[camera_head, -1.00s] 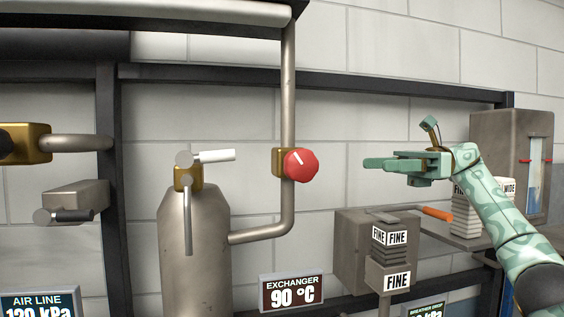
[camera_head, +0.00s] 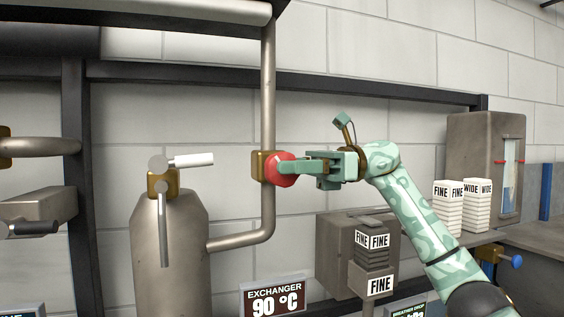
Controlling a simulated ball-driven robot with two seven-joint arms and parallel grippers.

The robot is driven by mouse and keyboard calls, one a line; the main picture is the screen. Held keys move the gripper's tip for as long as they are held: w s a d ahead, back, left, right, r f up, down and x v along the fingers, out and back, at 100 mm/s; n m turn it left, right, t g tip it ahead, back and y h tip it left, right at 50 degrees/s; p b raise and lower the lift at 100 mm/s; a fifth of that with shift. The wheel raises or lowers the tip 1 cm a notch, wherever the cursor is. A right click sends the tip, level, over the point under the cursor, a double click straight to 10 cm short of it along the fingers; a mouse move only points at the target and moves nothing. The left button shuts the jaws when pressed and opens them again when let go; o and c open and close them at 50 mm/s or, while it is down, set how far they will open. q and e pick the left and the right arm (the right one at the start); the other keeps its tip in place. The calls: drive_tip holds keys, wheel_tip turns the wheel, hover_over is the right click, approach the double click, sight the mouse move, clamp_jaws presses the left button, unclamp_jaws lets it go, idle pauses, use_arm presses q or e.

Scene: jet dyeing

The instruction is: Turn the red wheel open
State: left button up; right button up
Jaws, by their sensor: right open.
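The red wheel (camera_head: 277,172) sits on a brass valve body (camera_head: 258,166) on the vertical steel pipe (camera_head: 268,95). My right gripper (camera_head: 290,167) is open, its green fingers reaching left to the wheel and covering its right part. I cannot tell whether the fingers touch the wheel. The white mark on the wheel's face is hidden behind the fingers. My left gripper is not in view.
A valve with a white lever (camera_head: 194,160) stands on the steel tank (camera_head: 168,240) to the left. An exchanger display (camera_head: 273,299) reading 90 °C is below. A grey box (camera_head: 335,250) with FINE labels is under my right arm. White stacks (camera_head: 448,208) stand on the right shelf.

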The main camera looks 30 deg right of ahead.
drive_tip(key=shift+a, duration=0.4)
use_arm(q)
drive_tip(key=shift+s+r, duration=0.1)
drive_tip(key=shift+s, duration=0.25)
use_arm(e)
drive_tip(key=shift+w+a, duration=0.15)
drive_tip(key=shift+w, duration=0.05)
drive_tip(key=shift+c, duration=0.3)
